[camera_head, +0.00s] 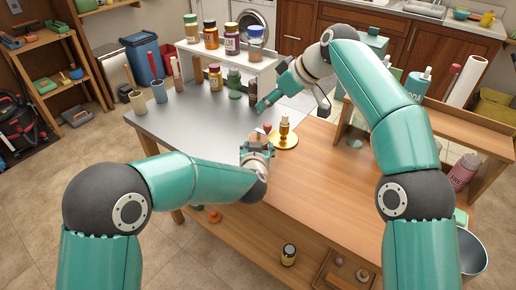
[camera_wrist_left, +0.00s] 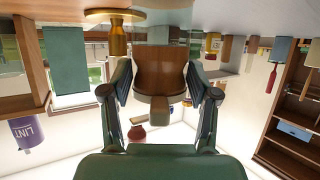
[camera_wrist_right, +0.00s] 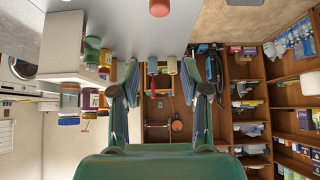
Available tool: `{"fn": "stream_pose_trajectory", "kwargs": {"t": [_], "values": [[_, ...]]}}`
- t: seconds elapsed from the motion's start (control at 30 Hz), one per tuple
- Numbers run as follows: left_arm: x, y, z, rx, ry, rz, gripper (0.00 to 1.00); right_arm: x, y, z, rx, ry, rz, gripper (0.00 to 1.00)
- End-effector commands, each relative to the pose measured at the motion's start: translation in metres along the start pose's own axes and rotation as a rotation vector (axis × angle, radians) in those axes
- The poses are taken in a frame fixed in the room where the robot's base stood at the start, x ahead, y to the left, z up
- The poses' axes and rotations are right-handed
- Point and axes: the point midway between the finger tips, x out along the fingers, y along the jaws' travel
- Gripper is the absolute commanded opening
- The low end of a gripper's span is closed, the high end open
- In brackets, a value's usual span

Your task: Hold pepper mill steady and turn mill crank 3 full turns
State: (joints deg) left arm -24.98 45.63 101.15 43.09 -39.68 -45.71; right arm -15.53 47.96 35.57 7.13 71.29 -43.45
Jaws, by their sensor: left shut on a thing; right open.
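The pepper mill (camera_wrist_left: 160,72) is a brown wooden body, seen upside down between the fingers of my left gripper (camera_wrist_left: 160,105) in the left wrist view. A red knob (camera_wrist_right: 160,7) shows at the top edge of the right wrist view.
A brass item on a round gold base (camera_head: 285,138) stands just right of the mill. Bottles (camera_head: 234,83) and jars (camera_head: 215,77) line the back of the table. A wooden shelf rack (camera_head: 440,117) stands at the right. The front right table top is clear.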

Motion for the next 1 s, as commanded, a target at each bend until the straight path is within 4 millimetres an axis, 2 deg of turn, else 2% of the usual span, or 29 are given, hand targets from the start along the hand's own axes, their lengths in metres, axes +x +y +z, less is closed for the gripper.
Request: {"fn": "stream_pose_trajectory", "kwargs": {"t": [0.5,0.93,0.97,1.0], "values": [[0.000,0.000,0.000,0.000,0.000,0.000,0.29,0.043,0.000,0.038,0.001,0.000,0.000,0.46],[0.000,0.000,0.000,0.000,0.001,0.000,0.29,0.050,0.000,0.043,0.001,0.002,0.001,0.46],[0.000,0.000,0.000,0.000,0.001,0.000,0.29,0.049,0.000,0.043,0.001,0.002,0.001,0.44],[0.000,0.000,0.000,0.000,0.001,0.000,0.29,0.049,0.000,0.043,0.001,0.001,0.001,0.38]]}}
